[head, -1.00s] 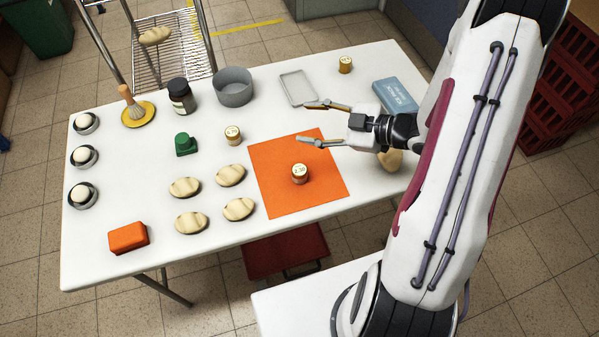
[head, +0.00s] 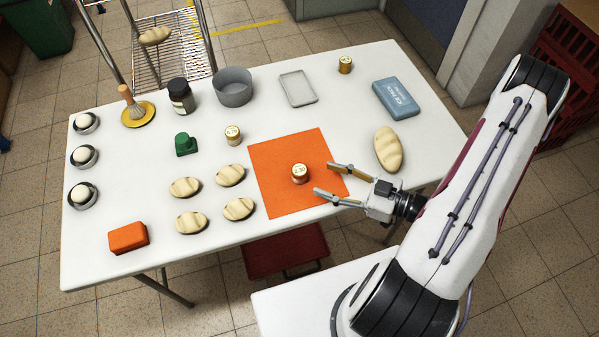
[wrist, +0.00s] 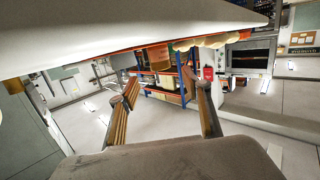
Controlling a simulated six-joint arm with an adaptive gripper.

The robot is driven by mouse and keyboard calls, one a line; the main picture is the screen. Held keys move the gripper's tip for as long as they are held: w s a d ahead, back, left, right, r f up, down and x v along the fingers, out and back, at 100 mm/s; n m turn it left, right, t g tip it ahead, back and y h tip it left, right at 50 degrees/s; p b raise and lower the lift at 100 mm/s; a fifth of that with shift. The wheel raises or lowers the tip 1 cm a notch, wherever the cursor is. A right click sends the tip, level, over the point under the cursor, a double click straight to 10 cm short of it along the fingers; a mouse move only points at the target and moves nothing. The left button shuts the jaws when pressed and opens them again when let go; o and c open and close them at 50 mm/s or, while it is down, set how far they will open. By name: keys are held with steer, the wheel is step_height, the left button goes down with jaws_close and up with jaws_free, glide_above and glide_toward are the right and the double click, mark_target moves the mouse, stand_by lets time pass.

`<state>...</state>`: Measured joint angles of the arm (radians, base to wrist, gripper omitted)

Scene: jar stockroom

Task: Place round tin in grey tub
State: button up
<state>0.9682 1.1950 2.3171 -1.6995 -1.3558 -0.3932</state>
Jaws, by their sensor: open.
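A small round tin (head: 300,174) with a pale lid marked 2.30 stands upright on the orange mat (head: 275,200). My gripper (head: 324,178) is open and empty just right of this tin, its two fingertips pointing at it. In the wrist view, which looks upside down, the tin (wrist: 158,57) shows as a brown cylinder beyond the gap between the open fingers (wrist: 161,86). Two similar tins stand elsewhere: one marked 0.70 (head: 233,135) left of the mat, one (head: 345,65) at the back. The round grey tub (head: 233,88) stands at the back, left of the grey tray, and looks empty.
A grey tray (head: 298,89), a blue box (head: 396,98) and a loaf (head: 388,149) lie right of the tub. A dark jar (head: 181,97), a green object (head: 186,144), several buns (head: 230,175) and an orange block (head: 128,237) are left. The table's front edge is near my gripper.

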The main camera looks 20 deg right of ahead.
mark_target(307, 176)
steer(key=shift+s+f, duration=0.25)
steer(key=shift+f, duration=0.05)
steer(key=shift+x, duration=1.3)
steer(key=shift+w, duration=0.1)
steer(key=shift+f+x, duration=0.15)
steer(key=shift+x, duration=0.6)
steer(key=shift+f+x, duration=0.2)
steer(key=shift+x, duration=1.5)
steer(key=c, duration=1.2)
